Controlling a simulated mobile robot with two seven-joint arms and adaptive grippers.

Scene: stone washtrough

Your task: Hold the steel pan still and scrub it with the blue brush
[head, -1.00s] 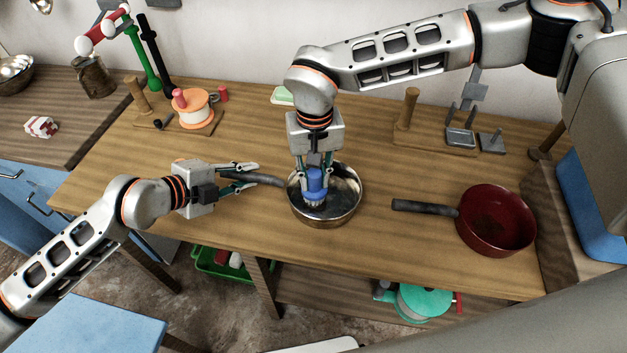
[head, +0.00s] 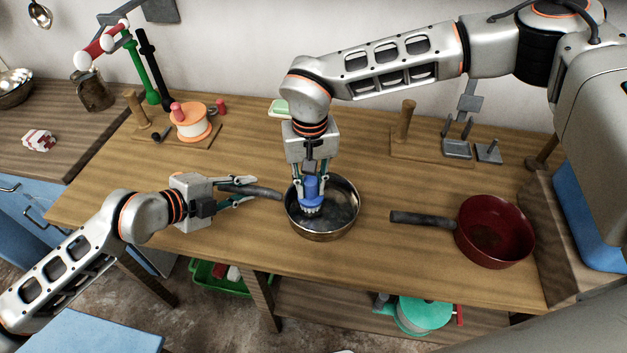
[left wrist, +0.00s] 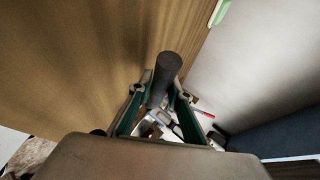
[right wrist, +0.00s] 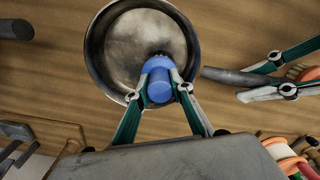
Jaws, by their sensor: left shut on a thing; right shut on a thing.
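The steel pan (head: 340,212) sits on the wooden worktop, its dark handle (head: 262,192) pointing left. My left gripper (head: 245,193) is shut on this handle, which also shows between its fingers in the left wrist view (left wrist: 166,72). My right gripper (head: 311,183) points down over the pan, shut on the blue brush (head: 311,191). The brush is upright, its pale bristles down inside the left part of the pan. In the right wrist view the brush (right wrist: 159,82) overlaps the rim of the pan (right wrist: 98,60), whose inside looks cloudy grey-brown. Bristle contact is hard to see.
A red pan (head: 495,232) with a dark handle lies to the right. Behind stand a wooden peg (head: 404,120) on a board and grey metal holders (head: 458,148). An orange-and-white spool (head: 191,122) stands at the back left. The worktop in front of the steel pan is clear.

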